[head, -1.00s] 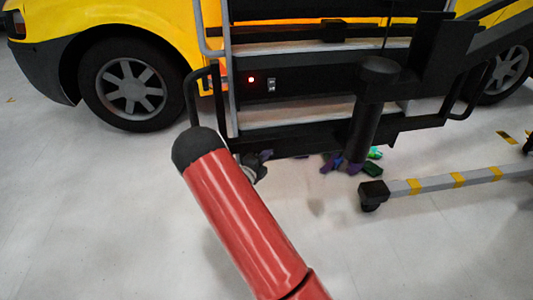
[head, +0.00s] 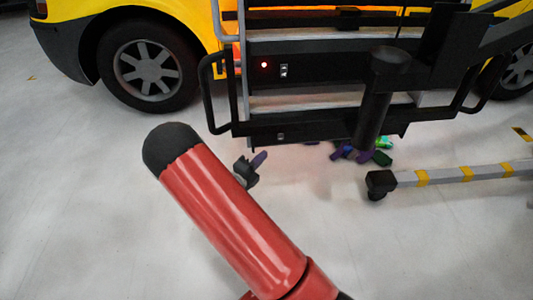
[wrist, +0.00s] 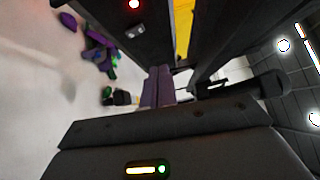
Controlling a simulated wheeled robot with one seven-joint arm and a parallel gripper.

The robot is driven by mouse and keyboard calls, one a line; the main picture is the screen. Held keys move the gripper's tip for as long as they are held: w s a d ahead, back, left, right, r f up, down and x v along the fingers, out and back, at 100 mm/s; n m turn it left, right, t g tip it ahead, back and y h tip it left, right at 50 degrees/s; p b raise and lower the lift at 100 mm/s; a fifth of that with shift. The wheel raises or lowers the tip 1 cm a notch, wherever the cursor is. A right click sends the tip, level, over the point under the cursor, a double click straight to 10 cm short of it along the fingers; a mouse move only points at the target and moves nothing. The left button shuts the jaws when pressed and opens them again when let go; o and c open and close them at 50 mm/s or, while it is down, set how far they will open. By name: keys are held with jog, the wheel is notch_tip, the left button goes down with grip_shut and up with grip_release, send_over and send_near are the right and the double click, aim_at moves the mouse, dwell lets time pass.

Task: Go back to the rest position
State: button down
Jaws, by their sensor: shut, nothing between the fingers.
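My gripper (head: 259,160) shows in the head view just past my red arm, its base partly hidden by it. Its purple fingers are together with nothing between them. They also show shut in the wrist view (wrist: 160,84). The gripper is in front of and below the black stepped frame (head: 318,127), apart from it in the head view. The frame carries a lit red light (head: 264,65) and a small switch (head: 284,71).
Several purple and green items (head: 366,155) lie on the floor under the frame. A grey bar with yellow bands (head: 445,175) stands at right. A yellow vehicle (head: 90,9) with a dark wheel (head: 148,66) is behind. The pale floor at left is clear.

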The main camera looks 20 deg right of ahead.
dwell(0.5)
jog(key=s+d+r+m+g+y, duration=0.25)
jog(key=s+r+m+g, duration=0.3)
jog(key=s+m, duration=0.4)
jog(key=s+d+r+m+g+y, duration=0.25)
jog(key=s+r+m+g, duration=0.35)
jog(key=m, duration=0.7)
jog(key=s+a+r+m+t+y, duration=0.7)
jog(key=s+a+r+m+y, duration=0.4)
jog(key=m, duration=0.8)
jog(key=s+a, duration=0.1)
jog(key=s, duration=0.2)
jog(key=shift+t, duration=0.25)
